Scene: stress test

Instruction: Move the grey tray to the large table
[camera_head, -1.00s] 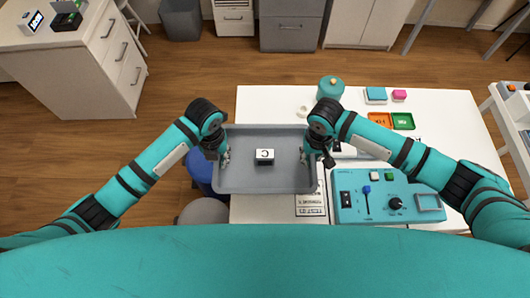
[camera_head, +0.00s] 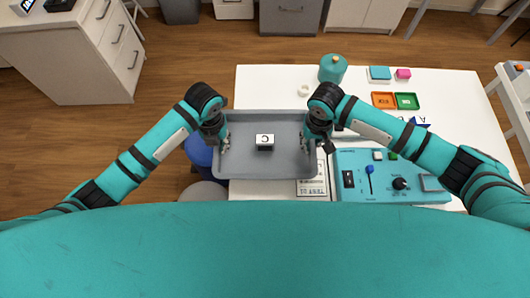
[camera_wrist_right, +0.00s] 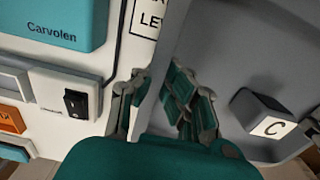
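The grey tray (camera_head: 285,170) is level in the head view, over the left part of the white table (camera_head: 290,80), its left side beyond the table's left edge. A small block marked C (camera_head: 265,142) lies in it. My left gripper (camera_head: 223,143) is at the tray's left wall and appears shut on it; its fingertips are small in view. My right gripper (camera_head: 306,143) is at the right wall. In the right wrist view its fingers (camera_wrist_right: 165,100) are on both sides of the tray wall, shut on it. I cannot tell whether the tray touches the table.
A teal canister (camera_head: 332,68), white ring (camera_head: 304,90) and orange (camera_head: 384,100) and green (camera_head: 407,101) trays stand farther back. A blue stool (camera_head: 199,152) is at the left. A drawer cabinet (camera_head: 85,70) stands far left.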

